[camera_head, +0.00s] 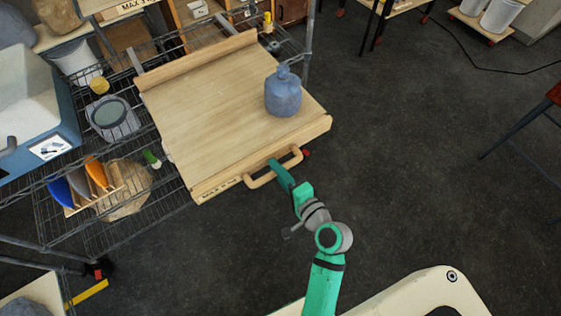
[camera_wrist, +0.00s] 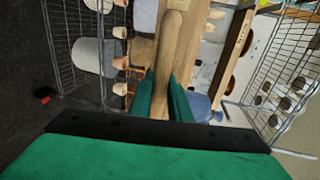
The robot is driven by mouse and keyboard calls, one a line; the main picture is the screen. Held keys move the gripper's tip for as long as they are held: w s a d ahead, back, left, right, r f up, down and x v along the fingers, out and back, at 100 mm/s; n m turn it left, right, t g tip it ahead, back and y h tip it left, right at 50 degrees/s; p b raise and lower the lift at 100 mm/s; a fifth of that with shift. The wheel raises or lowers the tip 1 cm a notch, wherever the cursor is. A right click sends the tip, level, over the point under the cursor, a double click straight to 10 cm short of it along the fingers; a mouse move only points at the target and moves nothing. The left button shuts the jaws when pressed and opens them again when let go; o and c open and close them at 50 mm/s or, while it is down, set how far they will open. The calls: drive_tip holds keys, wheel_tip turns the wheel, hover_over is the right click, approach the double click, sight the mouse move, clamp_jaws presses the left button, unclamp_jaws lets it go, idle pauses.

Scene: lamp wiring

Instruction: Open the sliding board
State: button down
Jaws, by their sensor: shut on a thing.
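The sliding board (camera_head: 205,100) is a flat wooden board on the wire shelf rack, with a raised strip along its back and a lettered front edge. Its wooden bar handle (camera_head: 262,180) sticks out from the front edge. My green gripper (camera_head: 284,173) is at the handle in the head view, its fingers over the right part of the bar. In the wrist view the handle (camera_wrist: 170,60) runs between the two green fingers of my gripper (camera_wrist: 165,98), which is shut on it. A blue-grey jug (camera_head: 283,95) stands on the board near its right side.
The wire rack (camera_head: 120,225) holds a holder with blue and orange items (camera_head: 92,175), a grey round container (camera_head: 108,115) and a green-capped item (camera_head: 152,159). A blue-sided basin (camera_head: 62,125) is at left. Dark floor (camera_head: 420,160) lies clear to the right.

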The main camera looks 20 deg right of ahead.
drive_tip(key=shift+s, duration=0.15)
drive_tip(key=c, duration=1.7)
unclamp_jaws()
drive_tip(key=shift+o, duration=0.2)
drive_tip(key=v, duration=1)
drive_tip(key=shift+s, duration=0.35)
